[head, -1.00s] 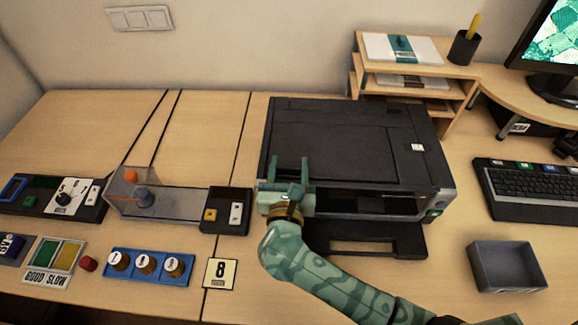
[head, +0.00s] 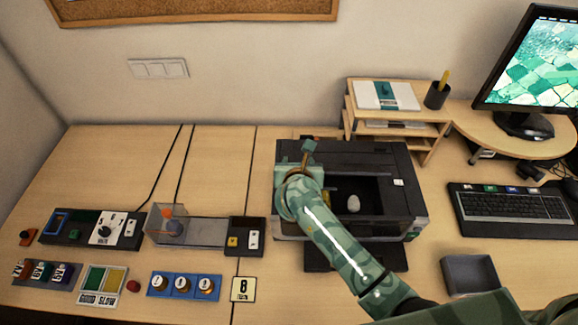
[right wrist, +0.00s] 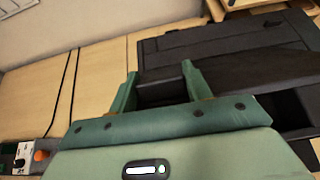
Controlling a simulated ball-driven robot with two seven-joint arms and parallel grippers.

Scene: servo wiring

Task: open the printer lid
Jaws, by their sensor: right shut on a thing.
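The black printer (head: 418,205) stands on the desk right of centre in the head view. A dark opening shows in its top, with a pale rounded thing (head: 353,203) inside. The dark lid (head: 365,160) lies behind the opening, away from the front edge; its exact tilt is hard to tell. My right gripper (head: 308,152) is at the printer's left side, shut on the lid. In the right wrist view its fingers (right wrist: 160,85) stand on either side of a dark part of the lid. My arm hides the printer's front left. My left gripper is not in view.
A wooden shelf (head: 400,118) with papers stands close behind the printer. A grey tray (head: 470,275) and a keyboard (head: 510,210) lie to the right. A clear box (head: 190,225) and a dark switch block (head: 245,238) are to the left. The desk behind these is mostly clear.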

